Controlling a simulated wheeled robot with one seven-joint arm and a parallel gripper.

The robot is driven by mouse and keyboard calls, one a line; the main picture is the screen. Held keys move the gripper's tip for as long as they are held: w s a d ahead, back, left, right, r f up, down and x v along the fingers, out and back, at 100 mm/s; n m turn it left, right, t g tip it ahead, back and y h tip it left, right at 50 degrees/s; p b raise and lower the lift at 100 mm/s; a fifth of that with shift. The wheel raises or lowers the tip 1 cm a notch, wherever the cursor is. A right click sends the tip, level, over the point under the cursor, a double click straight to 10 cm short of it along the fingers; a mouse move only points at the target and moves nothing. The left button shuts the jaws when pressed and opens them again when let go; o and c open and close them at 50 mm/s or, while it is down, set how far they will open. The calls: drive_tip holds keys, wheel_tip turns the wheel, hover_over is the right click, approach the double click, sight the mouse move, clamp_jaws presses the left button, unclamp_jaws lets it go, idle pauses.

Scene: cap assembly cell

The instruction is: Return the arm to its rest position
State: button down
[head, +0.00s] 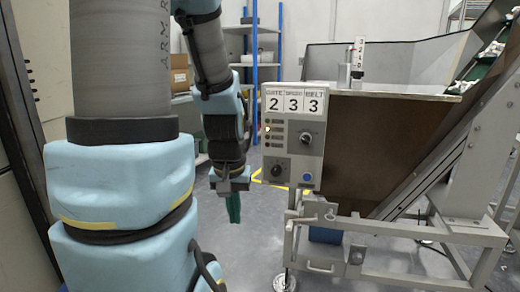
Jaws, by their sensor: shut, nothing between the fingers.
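My arm fills the left of the head view, with large light-blue and grey links in front. Its far section hangs down, and my gripper (233,207) points at the floor with its green fingers together. Nothing shows between the fingers. The gripper is in free air, left of the control panel (293,135) and apart from it.
The panel carries number cards reading 2, 3, 3, knobs and a blue button (307,178). Right of it stand a brown hopper (375,140), a sloping conveyor (440,130) and a grey frame (420,230). Shelving (262,30) is behind. Floor below the gripper is clear.

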wheel_tip(320, 180, up, 22)
drive_tip(key=p, duration=2.2)
drive_tip(key=shift+s+a+r, duration=0.25)
drive_tip(key=shift+s+a, duration=0.15)
drive_tip(key=c, duration=1.6)
unclamp_jaws()
